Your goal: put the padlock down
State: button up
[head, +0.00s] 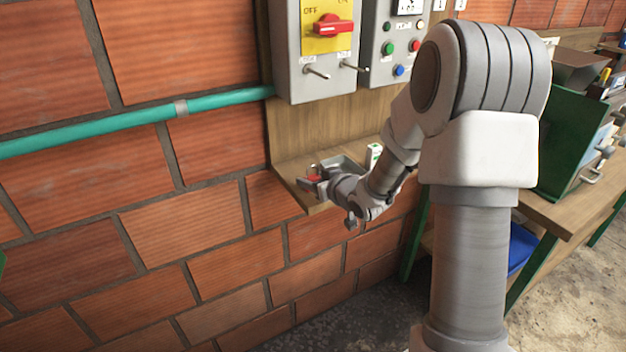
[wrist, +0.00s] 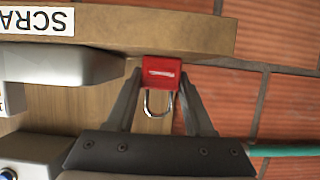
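The padlock has a red body with a silver shackle and shows in the wrist view (wrist: 161,72). My gripper (wrist: 160,78) has one finger on each side of the red body, and the shackle hangs between the fingers. In the head view the padlock is a small red patch (head: 314,177) at my gripper (head: 311,184), over the left end of a small wooden shelf (head: 291,171). I cannot tell whether the padlock touches the shelf. My wrist hides part of the shelf.
A grey tray (head: 348,166) and a small white-and-green box (head: 374,153) are on the shelf. Above are a grey switch box (head: 312,82) with a red handle and a panel with coloured buttons (head: 397,42). A green pipe (head: 130,116) runs along the brick wall. A workbench stands right.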

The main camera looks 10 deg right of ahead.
jog(key=o, duration=0.4)
jog(key=shift+r, duration=0.2)
jog(key=p+v, duration=0.1)
jog(key=v, duration=1.1)
jog(key=shift+p, duration=0.3)
